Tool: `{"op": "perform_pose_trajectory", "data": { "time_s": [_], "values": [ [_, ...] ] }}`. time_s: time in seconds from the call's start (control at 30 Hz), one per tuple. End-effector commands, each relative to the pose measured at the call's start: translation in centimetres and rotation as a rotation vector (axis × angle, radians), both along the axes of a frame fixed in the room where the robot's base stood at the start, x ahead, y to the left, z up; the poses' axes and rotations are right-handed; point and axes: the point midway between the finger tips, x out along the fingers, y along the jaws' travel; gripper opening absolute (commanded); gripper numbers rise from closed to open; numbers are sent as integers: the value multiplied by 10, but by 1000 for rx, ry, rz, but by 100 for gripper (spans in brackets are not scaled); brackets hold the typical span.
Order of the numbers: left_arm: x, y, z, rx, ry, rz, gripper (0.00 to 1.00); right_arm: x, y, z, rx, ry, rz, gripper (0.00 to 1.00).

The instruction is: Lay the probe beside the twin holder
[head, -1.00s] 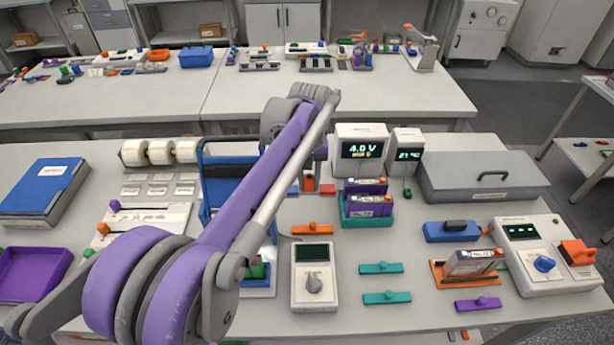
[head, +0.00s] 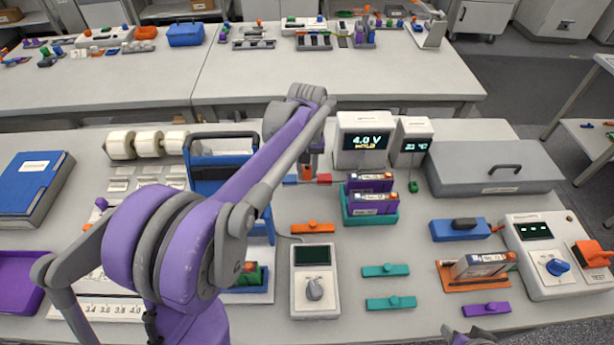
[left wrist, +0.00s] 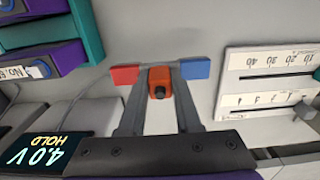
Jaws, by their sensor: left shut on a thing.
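The probe (left wrist: 160,82) has an orange body with a red end piece (left wrist: 125,75) and a blue end piece (left wrist: 196,69) to its sides. My left gripper (left wrist: 161,75) is shut on the orange body, fingers pointing down. In the head view the probe (head: 307,173) is left of the teal twin holder (head: 370,219), apart from it. Whether it touches the table is hard to tell.
A meter reading 4.0 V HOLD (head: 363,139) stands behind the holder. Some bare table lies between probe and holder.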

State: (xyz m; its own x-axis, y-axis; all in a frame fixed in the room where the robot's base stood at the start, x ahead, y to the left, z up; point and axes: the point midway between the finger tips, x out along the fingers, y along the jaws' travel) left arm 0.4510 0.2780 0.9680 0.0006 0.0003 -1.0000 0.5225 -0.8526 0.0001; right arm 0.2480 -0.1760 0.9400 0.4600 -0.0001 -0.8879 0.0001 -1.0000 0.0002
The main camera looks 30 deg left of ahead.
Motion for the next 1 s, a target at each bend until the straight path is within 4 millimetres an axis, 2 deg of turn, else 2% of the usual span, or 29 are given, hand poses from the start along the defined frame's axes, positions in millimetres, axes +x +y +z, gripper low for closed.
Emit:
{"op": "perform_pose_trajectory", "data": {
  "time_s": [0.1, 0.2, 0.57, 0.6, 0.73, 0.77, 1.0],
  "values": [
    [0, 0, -18, 0, 0, 0, 0, 0, 0, -1, 0, 1, 0, 50],
    [0, 0, -26, 0, 0, 0, 0, 0, 0, -2, 0, 1, 0, 50],
    [0, 0, -31, 0, 0, 0, 0, -2, 0, -4, 0, 3, 0, 50],
    [0, 0, -31, 0, 0, 0, 34, -2, 0, -5, 0, 3, 0, 50],
    [0, 0, -30, 0, 0, 0, 57, -1, 0, -4, 0, 3, 0, 50],
    [0, 0, -30, 0, 0, 0, 62, -1, 0, -4, 0, 3, 0, 50],
    [0, 0, -30, 0, 0, 0, 62, -1, 0, -4, 0, 3, 0, 50]
  ]
}}
